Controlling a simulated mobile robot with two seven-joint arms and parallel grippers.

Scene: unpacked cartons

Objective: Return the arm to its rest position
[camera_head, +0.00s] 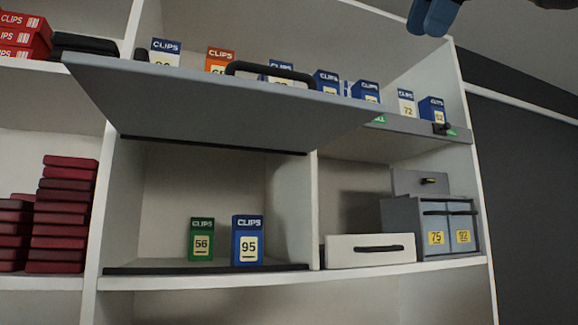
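My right gripper (430,20) shows only at the top right edge, as two blue fingertips close side by side. Nothing is seen between them, but the rest of the gripper is cut off, so I cannot tell whether it is open or shut. It is above and in front of the shelf unit, apart from the boxes. My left gripper is not in view. A grey flap door (225,100) with a black handle (270,70) is raised over an open compartment. In it stand a green box marked 56 (201,240) and a blue box marked 95 (247,240).
Several clip boxes, one of them orange (219,58), stand on the upper shelf behind the flap. A white drawer (370,250) and grey bins (432,228) sit at the lower right. Dark red stacks (65,215) fill the left bay. A dark wall (530,190) lies to the right.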

